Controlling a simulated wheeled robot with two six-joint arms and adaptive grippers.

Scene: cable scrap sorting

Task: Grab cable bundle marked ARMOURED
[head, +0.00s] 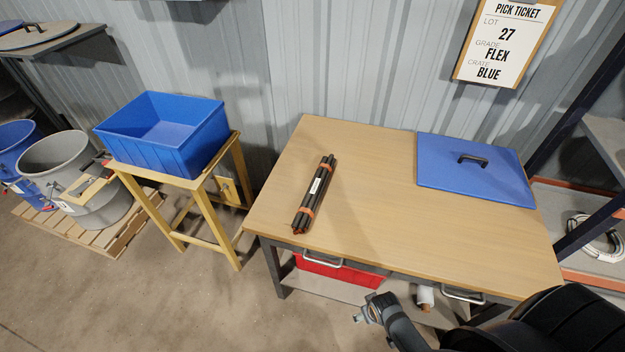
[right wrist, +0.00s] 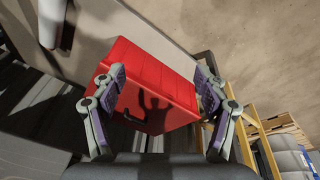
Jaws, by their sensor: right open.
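One cable bundle (head: 314,195) lies on the left part of the wooden table top. It is made of black lengths held by orange ties, with a small white label whose writing is too small to read. My right gripper (head: 365,310) is low in front of the table's front edge, well apart from the bundle. In the right wrist view its two fingers (right wrist: 159,88) are spread and empty, with a red crate (right wrist: 150,65) beyond them. The bundle does not show in the right wrist view. My left gripper is not in view.
A blue crate (head: 182,150) stands on a wooden stand to the left. A blue lid (head: 460,185) with a black handle lies on the table's right. The table (head: 370,230) is clear between. A pick ticket (head: 504,45) reads LOT 27, FLEX, BLUE. Drums stand far left.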

